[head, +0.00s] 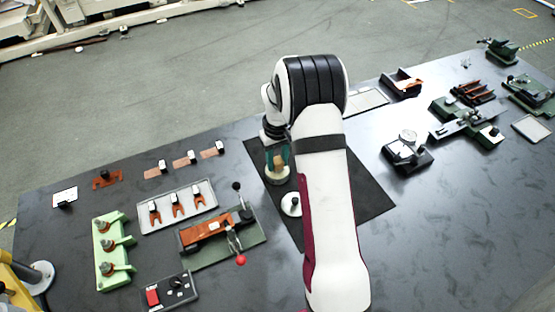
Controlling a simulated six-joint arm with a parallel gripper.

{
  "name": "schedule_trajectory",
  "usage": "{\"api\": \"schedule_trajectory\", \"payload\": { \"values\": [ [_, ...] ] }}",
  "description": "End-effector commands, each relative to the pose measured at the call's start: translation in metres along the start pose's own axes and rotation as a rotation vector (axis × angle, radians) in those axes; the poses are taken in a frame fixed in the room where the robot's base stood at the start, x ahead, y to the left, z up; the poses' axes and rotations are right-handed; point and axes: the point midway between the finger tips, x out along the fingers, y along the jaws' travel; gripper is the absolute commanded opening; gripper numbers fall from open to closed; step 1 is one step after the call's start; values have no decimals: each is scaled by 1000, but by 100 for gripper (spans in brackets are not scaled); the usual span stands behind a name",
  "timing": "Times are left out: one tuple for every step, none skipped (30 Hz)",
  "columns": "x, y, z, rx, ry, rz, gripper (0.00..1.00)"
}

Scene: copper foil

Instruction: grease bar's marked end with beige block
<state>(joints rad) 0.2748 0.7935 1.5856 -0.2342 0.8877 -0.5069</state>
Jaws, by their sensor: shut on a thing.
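My gripper (278,155), with teal fingers, points down over the black mat (361,204), left of my arm. It is shut on a small beige block (280,162). The block is just above or in a round, pale dish (277,178); I cannot tell whether they touch. A copper-coloured bar (205,231) lies in a green clamp fixture (247,241) to the lower left, apart from the gripper. The fixture has a lever with a red knob (241,261). A dark patch shows near the bar's right end, but I cannot tell if it is a mark.
A white round piece (291,203) with a dark top stands beside the dish. A grey tray (150,223) with copper forks and a light green rack (103,263) stand at left. A gauge (405,150) and green machines stand at right. The table's front right is clear.

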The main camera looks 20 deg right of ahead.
Motion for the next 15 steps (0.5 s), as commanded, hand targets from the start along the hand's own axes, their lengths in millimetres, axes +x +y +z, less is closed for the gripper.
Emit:
{"api": "schedule_trajectory", "payload": {
  "values": [
    [0,0,0,0,0,0,0],
    [0,0,0,0,0,0,0],
    [0,0,0,0,0,0,0],
    [0,0,0,0,0,0,0],
    [0,0,0,0,0,0,0],
    [1,0,0,0,0,0,0],
    [1,0,0,0,0,0,0],
    [2,0,0,0,0,0,0],
    [2,0,0,0,0,0,0],
    [2,0,0,0,0,0,0],
    [3,0,0,0,0,0,0],
    [3,0,0,0,0,0,0],
    [4,0,0,0,0,0,0],
    [4,0,0,0,0,0,0],
    [4,0,0,0,0,0,0]
  ]
}}
